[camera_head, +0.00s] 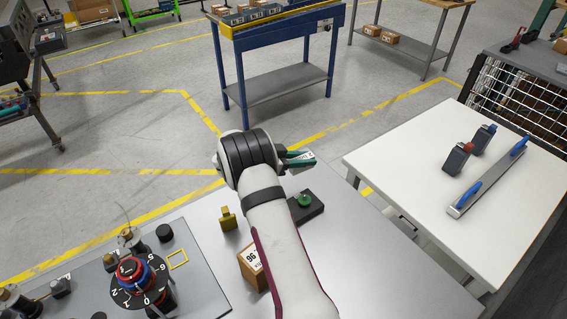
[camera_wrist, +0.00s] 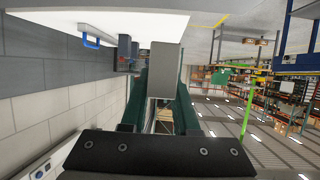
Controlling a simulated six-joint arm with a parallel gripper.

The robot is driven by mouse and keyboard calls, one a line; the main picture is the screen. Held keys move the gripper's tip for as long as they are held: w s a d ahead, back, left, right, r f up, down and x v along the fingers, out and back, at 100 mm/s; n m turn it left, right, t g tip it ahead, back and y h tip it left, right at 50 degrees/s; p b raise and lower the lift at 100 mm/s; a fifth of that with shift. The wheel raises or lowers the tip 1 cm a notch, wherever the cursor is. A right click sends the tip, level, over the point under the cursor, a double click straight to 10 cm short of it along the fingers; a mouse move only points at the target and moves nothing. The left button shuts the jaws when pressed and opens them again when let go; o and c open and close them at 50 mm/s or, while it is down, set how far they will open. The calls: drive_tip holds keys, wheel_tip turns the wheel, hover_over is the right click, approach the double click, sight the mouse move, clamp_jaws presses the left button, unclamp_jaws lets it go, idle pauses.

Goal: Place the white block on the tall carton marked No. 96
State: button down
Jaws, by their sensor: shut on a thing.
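My gripper (camera_head: 300,158) has green fingers and reaches out beyond the grey bench, above the floor. It is shut on the white block (camera_wrist: 166,68), which shows pale grey between the fingers in the wrist view. In the head view only a small pale part of the block shows at the fingers. The carton marked 96 (camera_head: 251,264) is brown with a white label and stands upright on the bench. My gripper is beyond the carton and to its right in the picture, apart from it. My forearm hides part of the carton's right side.
A black box with a green button (camera_head: 305,202) and a yellow piece (camera_head: 228,218) stand near the carton. A dial unit (camera_head: 140,282) is at the left on a grey plate. A white table (camera_head: 405,165) at the right holds a blue-handled bar (camera_head: 488,178) and two dark blocks.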

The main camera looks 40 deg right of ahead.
drive_tip(key=s+a+r, duration=0.7)
drive_tip(key=s+a, duration=0.1)
drive_tip(key=a, duration=0.1)
drive_tip(key=s+a+r+n+t, duration=0.1)
drive_tip(key=s+a+r, duration=0.15)
drive_tip(key=s, duration=0.55)
drive_tip(key=s+a+r, duration=0.2)
drive_tip(key=s+a, duration=0.2)
drive_tip(key=s, duration=0.3)
drive_tip(key=w+a+f, duration=0.4)
drive_tip(key=w+a, duration=0.1)
drive_tip(key=w+a+f, duration=0.2)
drive_tip(key=a, duration=0.1)
drive_tip(key=shift+w+a+f, duration=0.1)
drive_tip(key=shift+w+f, duration=0.1)
drive_tip(key=shift+f, duration=0.1)
wheel_tip(320, 180, down, 3)
drive_tip(key=shift+w+a+f, duration=0.1)
drive_tip(key=shift+f, duration=0.4)
drive_tip(key=shift+f, duration=0.15)
drive_tip(key=c, duration=0.7)
unclamp_jaws()
drive_tip(key=shift+o, duration=0.2)
